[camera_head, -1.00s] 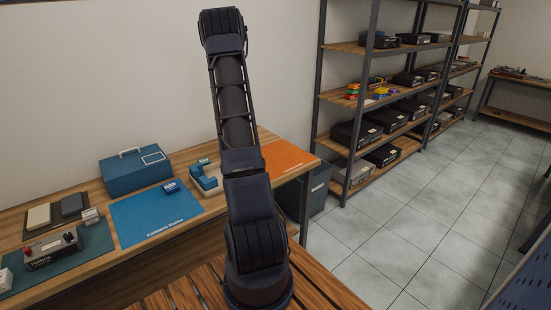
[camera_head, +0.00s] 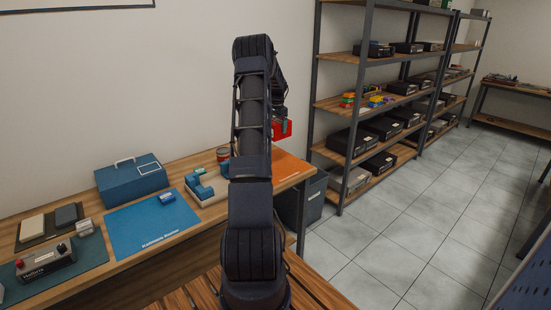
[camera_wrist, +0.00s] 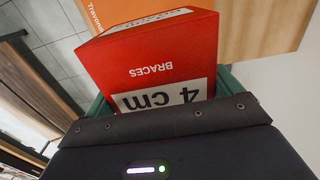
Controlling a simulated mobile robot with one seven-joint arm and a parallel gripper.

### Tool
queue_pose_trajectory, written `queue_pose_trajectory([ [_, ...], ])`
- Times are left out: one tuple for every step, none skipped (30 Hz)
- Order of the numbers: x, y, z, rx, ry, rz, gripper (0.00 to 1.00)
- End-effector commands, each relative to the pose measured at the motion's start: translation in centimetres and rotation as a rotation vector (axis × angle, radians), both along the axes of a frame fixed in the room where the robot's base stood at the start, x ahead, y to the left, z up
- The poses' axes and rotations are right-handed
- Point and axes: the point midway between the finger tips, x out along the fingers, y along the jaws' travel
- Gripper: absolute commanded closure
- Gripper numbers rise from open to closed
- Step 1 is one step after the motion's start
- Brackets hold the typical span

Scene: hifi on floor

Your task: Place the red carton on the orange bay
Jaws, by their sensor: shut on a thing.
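The red carton (camera_wrist: 150,62), marked "BRACES" and "4 cm", fills the middle of the wrist view with its text upside down. My gripper (camera_wrist: 162,88) is shut on it, with green fingers at its two sides. In the head view the carton (camera_head: 283,129) is partly hidden behind my arm, held in the air above the bench. The orange bay (camera_head: 290,168) is a flat mat at the right end of the bench, partly hidden by my arm. It also shows beyond the carton in the wrist view (camera_wrist: 118,11), apart from it.
A dark bin (camera_head: 313,195) and shelving (camera_head: 340,103) stand right of the bench.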

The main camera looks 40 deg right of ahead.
Motion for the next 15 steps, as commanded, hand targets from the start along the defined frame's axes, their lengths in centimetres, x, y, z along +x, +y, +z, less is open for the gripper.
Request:
queue_pose_trajectory([
  [-0.1,0.0,-1.2,0.002,0.002,-0.001,0.45],
  [-0.1,0.0,-1.9,0.002,0.002,-0.001,0.45],
  [-0.1,0.0,-2.7,0.001,0.002,-0.001,0.45],
  [-0.1,-0.1,-3.3,0.0,0.001,-0.001,0.45],
  [-0.1,-0.1,-3.9,0.001,0.002,-0.001,0.45],
  [-0.1,-0.1,-4.8,0.001,0.002,-0.001,0.45],
  [-0.1,0.0,-5.5,0.001,0.002,-0.001,0.45],
  [-0.1,0.0,-6.1,0.002,0.002,0.0,0.45],
  [-0.1,0.0,-6.9,0.001,0.002,0.0,0.45],
  [-0.1,0.0,-7.6,0.001,0.002,0.0,0.45],
  [-0.1,0.0,-8.2,0.002,0.002,0.0,0.45],
  [0.0,0.0,-9.0,0.001,0.002,0.0,0.45],
  [0.0,0.0,-9.5,0.0,0.001,0.001,0.45],
  [0.0,0.0,-10.0,0.0,0.001,0.001,0.45],
  [0.0,0.0,-10.6,0.0,0.002,0.001,0.45],
])
